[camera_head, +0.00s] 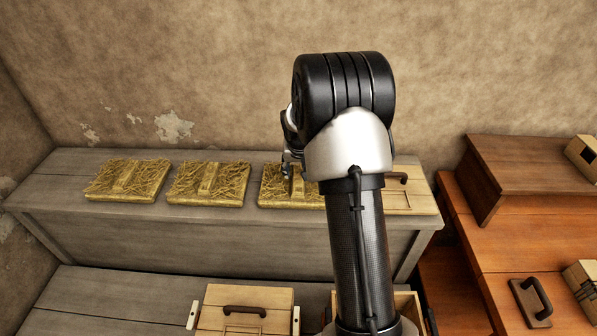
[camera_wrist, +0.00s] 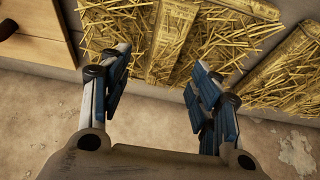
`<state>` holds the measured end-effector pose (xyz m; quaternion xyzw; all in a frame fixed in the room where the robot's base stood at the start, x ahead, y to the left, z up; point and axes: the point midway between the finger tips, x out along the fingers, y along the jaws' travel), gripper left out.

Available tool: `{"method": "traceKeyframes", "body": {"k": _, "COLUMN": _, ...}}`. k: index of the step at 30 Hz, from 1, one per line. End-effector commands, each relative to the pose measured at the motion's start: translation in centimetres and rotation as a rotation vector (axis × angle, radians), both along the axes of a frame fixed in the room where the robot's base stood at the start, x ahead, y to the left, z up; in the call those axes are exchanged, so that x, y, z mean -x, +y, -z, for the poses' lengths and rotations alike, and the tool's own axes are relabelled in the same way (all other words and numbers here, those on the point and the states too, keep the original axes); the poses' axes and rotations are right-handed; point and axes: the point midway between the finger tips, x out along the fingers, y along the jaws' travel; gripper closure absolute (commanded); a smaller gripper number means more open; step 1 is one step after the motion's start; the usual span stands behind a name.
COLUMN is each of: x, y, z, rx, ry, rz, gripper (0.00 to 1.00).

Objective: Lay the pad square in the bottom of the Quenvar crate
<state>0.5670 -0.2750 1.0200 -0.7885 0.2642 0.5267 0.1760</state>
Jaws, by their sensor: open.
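Three straw pads lie in a row on the grey bench: a left pad (camera_head: 127,180), a middle pad (camera_head: 209,184) and a right pad (camera_head: 284,197), each with a raised bar across its top. My arm hides part of the right pad. My gripper (camera_head: 291,170) is at the right pad. In the wrist view my gripper (camera_wrist: 162,62) is open, its fingers on either side of that pad's raised bar (camera_wrist: 175,35). I cannot tell whether they touch it. No crate marked Quenvar can be read.
A pale wooden box (camera_head: 245,297) with a dark handle stands at the front; another is partly behind my arm. A pale lid (camera_head: 412,202) with a handle lies right of the pads on the grey bench (camera_head: 150,230). Orange-brown benches (camera_head: 535,235) stand at the right.

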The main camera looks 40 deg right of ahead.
Motion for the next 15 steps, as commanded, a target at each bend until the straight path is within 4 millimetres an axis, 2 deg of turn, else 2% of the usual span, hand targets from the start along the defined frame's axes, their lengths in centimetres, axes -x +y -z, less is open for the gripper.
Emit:
{"method": "traceKeyframes", "body": {"k": 1, "x": 0.3, "y": 0.3, "z": -1.7, "rx": 0.002, "ry": -0.005, "rz": -0.001, "gripper": 0.43}}
{"method": "traceKeyframes", "body": {"k": 6, "x": 1.6, "y": 1.3, "z": -5.5, "rx": 0.001, "ry": -0.004, "rz": -0.001, "gripper": 0.43}}
{"method": "traceKeyframes", "body": {"k": 12, "x": 2.8, "y": 2.2, "z": -9.0, "rx": 0.0, "ry": -0.002, "rz": 0.001, "gripper": 0.43}}
{"method": "traceKeyframes", "body": {"k": 15, "x": 3.2, "y": 2.5, "z": -10.0, "rx": 0.0, "ry": -0.002, "rz": 0.001, "gripper": 0.43}}
